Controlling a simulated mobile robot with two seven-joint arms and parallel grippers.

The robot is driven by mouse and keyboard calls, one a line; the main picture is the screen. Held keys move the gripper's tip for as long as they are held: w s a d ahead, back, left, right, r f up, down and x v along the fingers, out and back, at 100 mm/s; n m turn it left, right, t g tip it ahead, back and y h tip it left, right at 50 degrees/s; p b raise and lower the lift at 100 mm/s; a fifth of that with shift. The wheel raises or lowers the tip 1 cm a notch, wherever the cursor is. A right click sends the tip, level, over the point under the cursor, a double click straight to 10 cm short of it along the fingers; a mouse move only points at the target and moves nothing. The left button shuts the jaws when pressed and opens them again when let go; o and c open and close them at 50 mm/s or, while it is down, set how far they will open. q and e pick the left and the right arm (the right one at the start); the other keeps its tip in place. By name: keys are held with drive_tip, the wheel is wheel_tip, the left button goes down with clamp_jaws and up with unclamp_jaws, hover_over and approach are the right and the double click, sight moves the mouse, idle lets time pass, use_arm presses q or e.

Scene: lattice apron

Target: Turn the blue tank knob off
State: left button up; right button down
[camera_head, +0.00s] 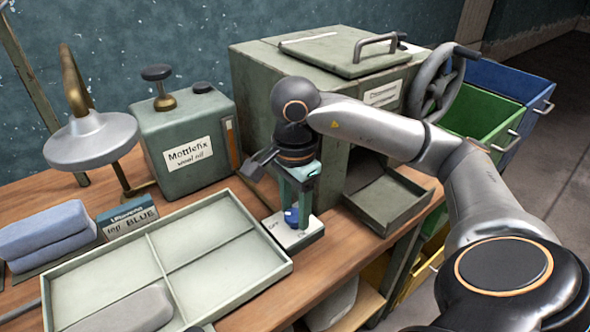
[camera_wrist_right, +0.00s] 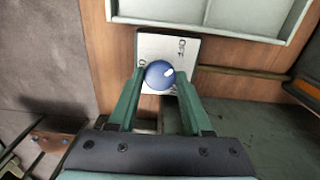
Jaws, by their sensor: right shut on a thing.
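The blue knob (camera_head: 291,217) sits on a white plate (camera_head: 290,238) at the front edge of the bench, with "OFF" and "ON" lettering. My right gripper (camera_head: 298,205) reaches down from above with its green fingers on both sides of the knob, shut on it. In the right wrist view the knob (camera_wrist_right: 157,77) lies between the fingertips (camera_wrist_right: 160,80). Its white mark is on the right side, angled slightly up; "OFF" is printed above and right of the knob on the plate (camera_wrist_right: 152,45). The other label is partly hidden at left. My left gripper is not in view.
A divided tray (camera_head: 215,262) lies left of the plate. A green "Mottlefix" tank (camera_head: 187,165) stands behind it. A large green machine (camera_head: 262,92) with a handwheel (camera_head: 428,90) and an open drawer (camera_head: 395,205) stands to the right.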

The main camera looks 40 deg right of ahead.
sight(295, 214)
drive_tip(key=c, duration=0.6)
unclamp_jaws()
drive_tip(key=shift+c, duration=0.2)
drive_tip(key=o, duration=0.3)
use_arm(q)
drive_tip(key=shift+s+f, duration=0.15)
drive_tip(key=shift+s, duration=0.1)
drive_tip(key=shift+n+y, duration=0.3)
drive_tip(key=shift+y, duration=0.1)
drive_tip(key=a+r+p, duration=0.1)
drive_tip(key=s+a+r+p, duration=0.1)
drive_tip(key=p, duration=0.1)
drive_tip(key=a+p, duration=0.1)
drive_tip(key=p, duration=0.1)
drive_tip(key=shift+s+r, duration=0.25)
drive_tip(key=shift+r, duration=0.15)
use_arm(e)
wheel_tip(295, 214, up, 13)
drive_tip(key=shift+f, duration=0.2)
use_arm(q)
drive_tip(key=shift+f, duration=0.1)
